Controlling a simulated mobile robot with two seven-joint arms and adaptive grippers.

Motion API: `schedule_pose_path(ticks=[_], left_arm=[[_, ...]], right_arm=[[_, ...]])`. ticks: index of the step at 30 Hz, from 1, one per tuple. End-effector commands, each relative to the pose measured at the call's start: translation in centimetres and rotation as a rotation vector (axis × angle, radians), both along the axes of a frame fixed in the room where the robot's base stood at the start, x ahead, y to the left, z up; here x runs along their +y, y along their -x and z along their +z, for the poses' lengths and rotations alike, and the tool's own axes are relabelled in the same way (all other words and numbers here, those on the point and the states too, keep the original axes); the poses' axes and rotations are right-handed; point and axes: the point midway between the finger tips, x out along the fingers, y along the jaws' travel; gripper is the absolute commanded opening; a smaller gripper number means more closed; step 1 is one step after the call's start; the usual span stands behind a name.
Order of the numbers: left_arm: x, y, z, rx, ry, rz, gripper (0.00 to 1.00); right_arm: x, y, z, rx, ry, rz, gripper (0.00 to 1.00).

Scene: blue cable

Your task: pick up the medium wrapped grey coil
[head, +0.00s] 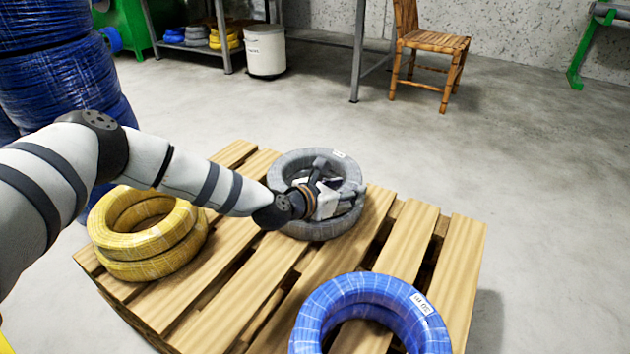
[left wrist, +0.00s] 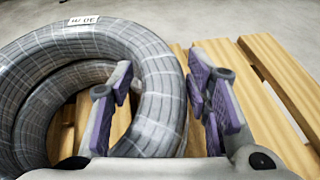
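The wrapped grey coil (head: 283,175) lies on the wooden pallet (head: 462,270), near its far edge, with a white label on its rim. It fills the left part of the left wrist view (left wrist: 158,110). My left gripper (head: 333,190) is at the right side of this coil. In the left wrist view its fingers (left wrist: 165,100) stand apart, one inside the coil's hole and one outside, with the coil's ring between them. The pads look very close to the ring; I cannot tell whether they touch it. My right gripper is not in view.
A yellow coil (head: 150,268) lies at the pallet's left and a blue coil (head: 318,312) at its near right. Tall blue spools (head: 50,75) stand at the left. A white bucket (head: 265,50), a shelf and a wooden chair (head: 432,42) are behind. The floor at right is clear.

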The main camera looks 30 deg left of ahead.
Motion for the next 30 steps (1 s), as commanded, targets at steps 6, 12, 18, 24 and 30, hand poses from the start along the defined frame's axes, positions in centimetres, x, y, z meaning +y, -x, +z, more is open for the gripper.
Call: schedule_pose_path(ticks=[6,12,18,24,30], left_arm=[[0.0,0.0,0.0,0.001,0.0,0.0,0.0],[0.0,-0.1,0.2,-0.006,-0.004,0.0,0.0],[0.0,-0.1,0.6,-0.006,-0.003,0.001,0.0],[0.1,-0.1,3.4,-0.01,-0.002,0.001,0.0],[0.9,2.5,7.4,-0.011,-0.001,0.001,0.0]], right_arm=[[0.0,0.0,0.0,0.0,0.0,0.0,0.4],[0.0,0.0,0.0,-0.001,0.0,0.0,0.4],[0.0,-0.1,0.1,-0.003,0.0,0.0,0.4],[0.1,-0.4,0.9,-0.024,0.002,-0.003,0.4],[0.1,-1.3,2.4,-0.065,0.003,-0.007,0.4]])
